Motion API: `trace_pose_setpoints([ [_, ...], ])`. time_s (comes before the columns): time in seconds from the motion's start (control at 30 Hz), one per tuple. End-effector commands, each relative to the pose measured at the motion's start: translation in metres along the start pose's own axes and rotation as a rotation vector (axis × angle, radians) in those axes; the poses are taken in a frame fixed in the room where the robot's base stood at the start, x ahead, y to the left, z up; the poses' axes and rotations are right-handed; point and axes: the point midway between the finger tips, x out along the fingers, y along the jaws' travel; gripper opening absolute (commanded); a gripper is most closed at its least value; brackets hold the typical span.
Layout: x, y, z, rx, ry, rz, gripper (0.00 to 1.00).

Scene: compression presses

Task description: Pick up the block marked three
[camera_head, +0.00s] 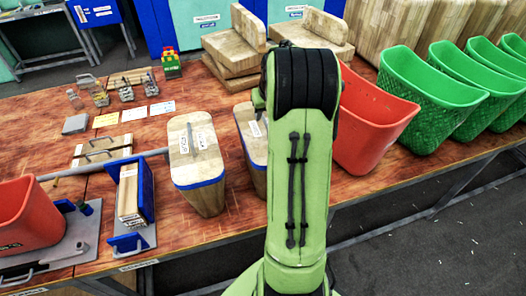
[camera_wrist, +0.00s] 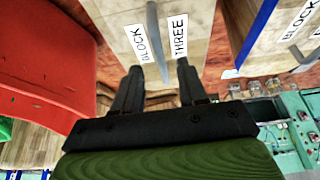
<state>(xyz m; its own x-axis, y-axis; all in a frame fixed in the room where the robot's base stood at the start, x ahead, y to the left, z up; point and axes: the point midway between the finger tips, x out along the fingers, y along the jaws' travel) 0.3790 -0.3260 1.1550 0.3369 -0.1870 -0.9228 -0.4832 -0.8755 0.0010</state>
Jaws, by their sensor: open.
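The block marked three (camera_wrist: 205,30) is a wooden block whose top carries the labels "BLOCK" and "THREE" on either side of a grey handle bar (camera_wrist: 154,22). My gripper (camera_wrist: 158,72) is open over this top, with its two fingers on either side of the handle's line. I cannot tell how far the fingertips are from the top. In the head view, a wooden block (camera_head: 247,123) next to the red bin appears to be the same one, partly hidden by my green arm. My gripper is hidden there.
Another labelled wooden block (camera_head: 207,185) with a blue edge stands to its left. A red bin (camera_head: 368,120) stands close on the right, with green bins (camera_head: 420,95) beyond. Wooden pieces (camera_head: 228,50) lie behind. A blue press (camera_head: 143,190) is farther left.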

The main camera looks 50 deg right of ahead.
Motion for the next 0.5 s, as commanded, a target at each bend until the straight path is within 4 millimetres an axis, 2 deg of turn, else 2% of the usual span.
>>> trace_pose_setpoints([
  [0.2, 0.039, -0.003, -0.003, 0.000, -0.003, -0.002, 0.42],
  [0.27, 0.047, -0.003, -0.002, 0.000, -0.003, -0.001, 0.42],
  [0.5, 0.051, -0.003, -0.003, -0.001, 0.000, 0.000, 0.42],
])
